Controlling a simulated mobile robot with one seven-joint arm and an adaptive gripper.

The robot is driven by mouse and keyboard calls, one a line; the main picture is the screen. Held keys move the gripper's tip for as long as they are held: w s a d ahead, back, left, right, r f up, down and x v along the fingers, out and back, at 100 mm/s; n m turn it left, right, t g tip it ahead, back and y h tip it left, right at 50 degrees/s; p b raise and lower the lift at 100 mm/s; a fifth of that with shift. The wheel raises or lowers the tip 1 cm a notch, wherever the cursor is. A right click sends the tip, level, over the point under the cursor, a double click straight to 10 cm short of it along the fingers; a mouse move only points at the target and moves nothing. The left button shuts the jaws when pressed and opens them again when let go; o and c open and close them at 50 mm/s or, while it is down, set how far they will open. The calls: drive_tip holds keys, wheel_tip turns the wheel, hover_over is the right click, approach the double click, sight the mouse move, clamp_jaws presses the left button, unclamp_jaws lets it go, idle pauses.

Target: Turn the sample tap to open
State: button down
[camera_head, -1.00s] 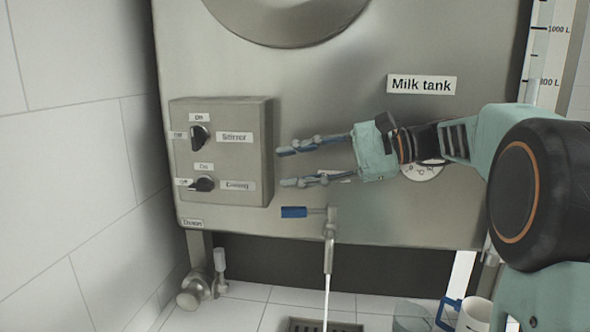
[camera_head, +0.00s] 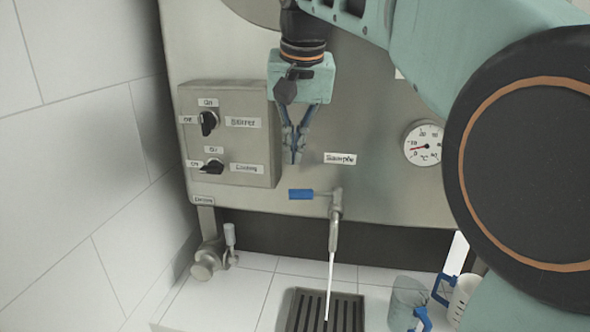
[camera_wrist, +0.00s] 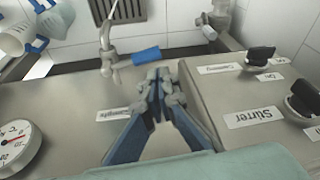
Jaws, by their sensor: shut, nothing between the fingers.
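The sample tap (camera_head: 335,207) sits at the tank's lower edge, under the Sample label (camera_head: 340,158). Its blue handle (camera_head: 301,194) points left, level. A thin white stream (camera_head: 330,285) runs straight down from the spout to the floor drain. The tap (camera_wrist: 106,48) and blue handle (camera_wrist: 146,55) also show in the wrist view, just beyond my fingertips. My gripper (camera_head: 294,160) points down, shut and empty, a little above the handle and apart from it.
A control box (camera_head: 228,133) with Stirrer and Cooling knobs is left of my gripper. A round gauge (camera_head: 424,143) is on the right. A drain grate (camera_head: 325,310) is below the tap. A clear jug (camera_head: 408,303) and a white jug (camera_head: 462,298) stand at lower right.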

sight(315, 194)
drive_tip(key=w+x, duration=0.1)
drive_tip(key=x, duration=0.7)
drive_tip(key=shift+w+d+t+h, duration=0.3)
drive_tip(key=shift+w+d+t, duration=0.05)
drive_tip(key=shift+w+t, duration=0.1)
drive_tip(key=shift+f+n, duration=0.1)
drive_tip(key=shift+n, duration=0.2)
